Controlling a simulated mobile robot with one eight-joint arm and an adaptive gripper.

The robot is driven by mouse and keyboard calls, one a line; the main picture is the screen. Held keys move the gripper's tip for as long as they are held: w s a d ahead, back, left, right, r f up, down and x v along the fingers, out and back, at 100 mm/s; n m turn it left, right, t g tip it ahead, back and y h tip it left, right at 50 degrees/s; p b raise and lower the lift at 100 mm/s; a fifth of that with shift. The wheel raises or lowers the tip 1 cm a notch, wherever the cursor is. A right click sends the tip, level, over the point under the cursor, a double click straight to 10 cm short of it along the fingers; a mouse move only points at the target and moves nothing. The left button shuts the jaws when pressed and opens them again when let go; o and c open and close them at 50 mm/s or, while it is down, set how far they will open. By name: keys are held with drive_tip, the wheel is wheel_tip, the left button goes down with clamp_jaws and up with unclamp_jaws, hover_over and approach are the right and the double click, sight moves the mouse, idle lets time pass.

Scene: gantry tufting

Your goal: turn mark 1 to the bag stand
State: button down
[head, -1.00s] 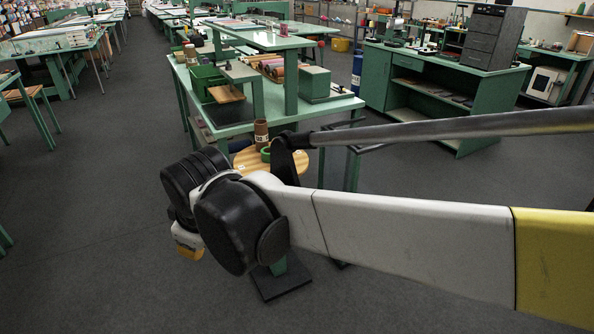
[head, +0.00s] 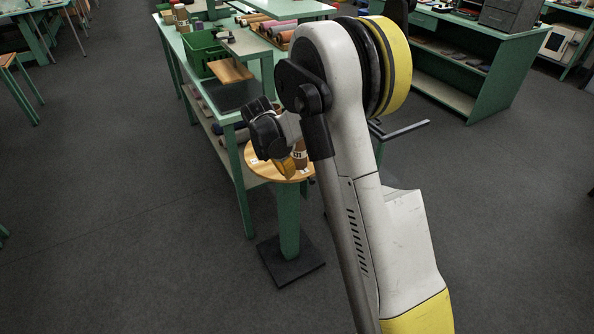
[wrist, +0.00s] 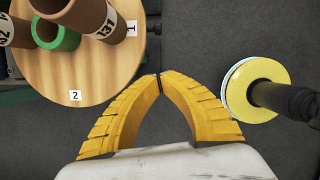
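The round wooden turntable (head: 262,172) sits on a green post beside the green table. In the wrist view the turntable (wrist: 115,78) fills the upper left. Mark 1 (wrist: 131,28) is a white label at its right edge, and mark 2 (wrist: 75,95) is at its lower edge. My gripper (wrist: 158,77) has its yellow fingertips together with nothing between them, just outside the rim between the two marks. A dark-barred stand (head: 402,131), perhaps the bag stand, is partly hidden behind my arm.
Brown tubes (wrist: 98,15) and a green tube (wrist: 57,38) stand on the turntable. The green table (head: 185,62) holds a green crate (head: 205,52). A green workbench (head: 475,60) is at the right.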

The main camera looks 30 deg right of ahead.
drive_tip(key=w+d+f+b, duration=0.1)
drive_tip(key=d+f+b, duration=0.3)
drive_tip(key=d+f, duration=0.2)
drive_tip(key=shift+b+x, duration=0.4)
drive_tip(key=shift+x, duration=1)
drive_tip(key=shift+w+a, duration=0.1)
drive_tip(key=shift+w, duration=0.1)
